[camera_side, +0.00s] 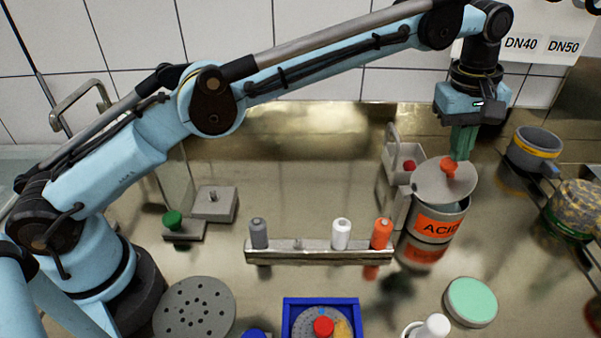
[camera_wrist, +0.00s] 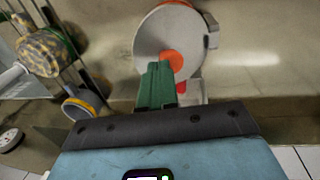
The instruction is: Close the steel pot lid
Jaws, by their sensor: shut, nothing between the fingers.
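The steel pot (camera_side: 437,222) stands right of centre in the side view, with an orange label reading "ACID". Its round grey lid (camera_side: 428,184) has an orange knob (camera_side: 449,168) and appears tilted against the pot's rim rather than flat on it. My gripper (camera_side: 461,156) has green fingers, shut and empty, pointing down right beside the knob at the lid's back edge. In the wrist view the lid (camera_wrist: 155,38) lies beyond the fingertips (camera_wrist: 160,68), which overlap the orange knob (camera_wrist: 174,60). I cannot tell whether they touch it.
A white holder (camera_side: 397,160) stands close behind the pot on the left. A grey cup with a yellow band (camera_side: 533,150) and a filled jar (camera_side: 575,208) stand right. A green-topped disc (camera_side: 471,300) lies in front.

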